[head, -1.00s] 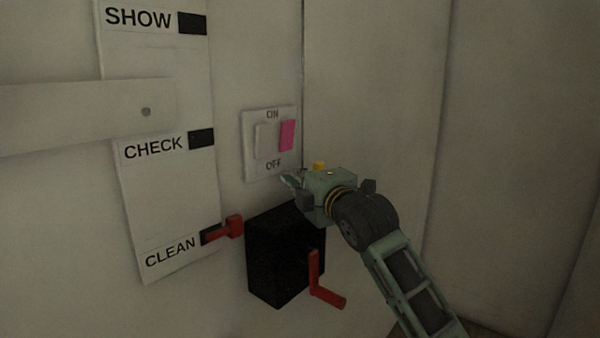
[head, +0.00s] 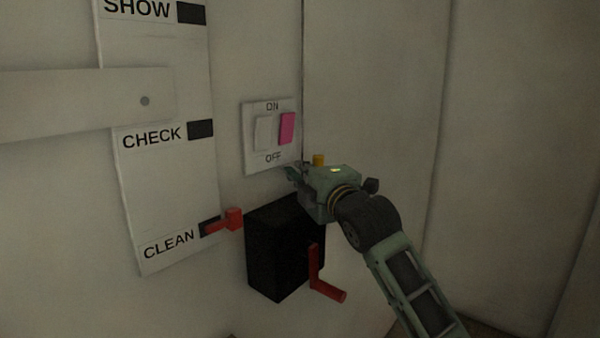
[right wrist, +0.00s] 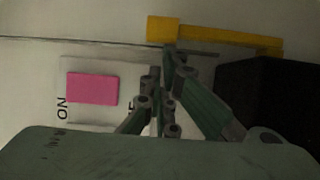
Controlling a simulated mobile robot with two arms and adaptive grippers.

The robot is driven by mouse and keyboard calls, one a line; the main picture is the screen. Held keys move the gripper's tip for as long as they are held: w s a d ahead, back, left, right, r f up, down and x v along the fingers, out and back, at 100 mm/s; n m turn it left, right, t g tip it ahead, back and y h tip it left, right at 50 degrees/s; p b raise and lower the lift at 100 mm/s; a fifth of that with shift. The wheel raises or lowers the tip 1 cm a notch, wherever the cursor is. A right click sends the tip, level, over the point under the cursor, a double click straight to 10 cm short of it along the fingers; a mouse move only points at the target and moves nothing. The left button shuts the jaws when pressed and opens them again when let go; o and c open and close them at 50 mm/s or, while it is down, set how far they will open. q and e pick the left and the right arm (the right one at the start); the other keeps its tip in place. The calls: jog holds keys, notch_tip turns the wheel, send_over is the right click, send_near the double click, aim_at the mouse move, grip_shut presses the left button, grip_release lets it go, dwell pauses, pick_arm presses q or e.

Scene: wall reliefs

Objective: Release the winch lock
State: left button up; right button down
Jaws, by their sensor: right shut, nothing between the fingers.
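A black box (head: 270,255), which looks like the winch, is on the wall with a red crank handle (head: 323,285) on its front. A yellow bar (head: 319,160) shows just behind my right gripper; it looks like the lock, but I cannot be sure. In the right wrist view the yellow bar (right wrist: 215,35) is L-shaped and runs along the top, above the black box (right wrist: 270,100). My right gripper (head: 291,172) is above the box and below the switch plate. It is shut and empty, its tips (right wrist: 168,55) close to the yellow bar; contact is unclear. My left gripper is out of view.
A switch plate (head: 252,160) marked ON and OFF holds a white and a pink rocker (head: 287,128). A white board (head: 160,200) reads SHOW, CHECK and CLEAN, with a red pointer (head: 233,219) at CLEAN. The wall at right is bare.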

jog(key=shift+s+d+f, duration=0.1)
jog(key=d+t+b, duration=0.1)
jog(key=b, duration=0.1)
jog(key=s+d+f+m+t+b, duration=0.1)
jog(key=shift+s+y+b, duration=0.2)
jog(key=shift+y+b, duration=0.15)
jog(key=shift+y, duration=0.05)
jog(key=shift+s+d+m+t+b, duration=0.4)
jog(key=shift+s+d+t, duration=0.1)
jog(key=shift+d, duration=0.2)
jog(key=s+d+f+p, duration=0.1)
jog(key=s+d+f, duration=0.2)
jog(key=d+f, duration=0.1)
jog(key=shift+d, duration=0.1)
jog(key=v, duration=1.2)
